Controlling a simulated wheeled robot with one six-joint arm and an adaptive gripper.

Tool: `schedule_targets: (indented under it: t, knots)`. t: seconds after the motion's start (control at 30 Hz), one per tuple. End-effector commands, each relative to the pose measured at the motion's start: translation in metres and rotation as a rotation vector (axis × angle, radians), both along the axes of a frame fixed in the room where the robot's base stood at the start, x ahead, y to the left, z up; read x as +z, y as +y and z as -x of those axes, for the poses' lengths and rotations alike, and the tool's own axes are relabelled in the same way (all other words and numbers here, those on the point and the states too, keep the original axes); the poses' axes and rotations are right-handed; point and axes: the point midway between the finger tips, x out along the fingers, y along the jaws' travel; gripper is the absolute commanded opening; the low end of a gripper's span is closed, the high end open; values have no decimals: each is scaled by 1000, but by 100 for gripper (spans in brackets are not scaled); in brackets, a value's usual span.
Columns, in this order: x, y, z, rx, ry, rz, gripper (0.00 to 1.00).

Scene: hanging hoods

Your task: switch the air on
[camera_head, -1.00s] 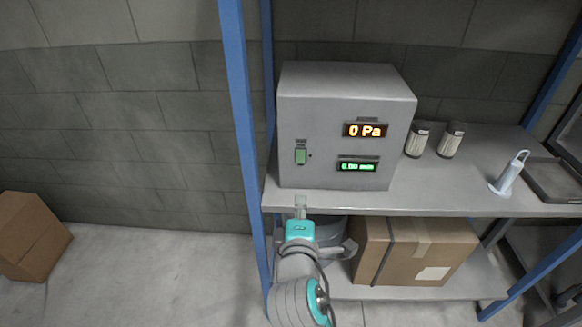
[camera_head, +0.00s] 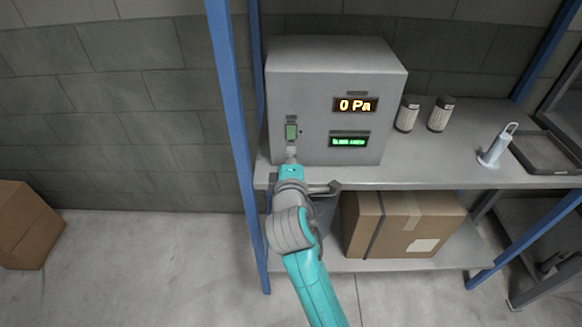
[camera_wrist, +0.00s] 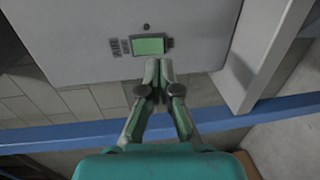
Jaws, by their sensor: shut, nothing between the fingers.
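A grey control box (camera_head: 305,82) stands on a shelf, with a green rocker switch (camera_head: 291,132) low on the left of its front. The switch also shows in the wrist view (camera_wrist: 149,46), with a label beside it that seems to read AIR. An orange display (camera_head: 355,105) on the box reads 0 Pa. A green display (camera_head: 349,142) sits below it, its text too small to read. My gripper (camera_head: 291,152) is shut and empty. In the wrist view its fingertips (camera_wrist: 159,64) are just at the switch's lower edge; I cannot tell whether they touch.
The grey shelf (camera_head: 440,172) has blue posts (camera_head: 232,120) close to the left of my arm. Two jars (camera_head: 407,113) and a white handled tool (camera_head: 497,147) stand right of the box. A cardboard box (camera_head: 390,225) sits below. The floor at left is mostly clear.

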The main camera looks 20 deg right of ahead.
Motion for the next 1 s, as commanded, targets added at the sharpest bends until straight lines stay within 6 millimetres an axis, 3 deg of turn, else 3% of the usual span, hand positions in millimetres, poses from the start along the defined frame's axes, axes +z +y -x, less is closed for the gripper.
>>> schedule_targets:
  t: [0.1, 0.33, 1.0]
  knots:
    - [-2, -7, -20, -3, 0, 1, 0]
    - [-5, -14, -42, -1, 0, 1, 0]
    - [-8, -17, -52, 0, 0, 1, 0]
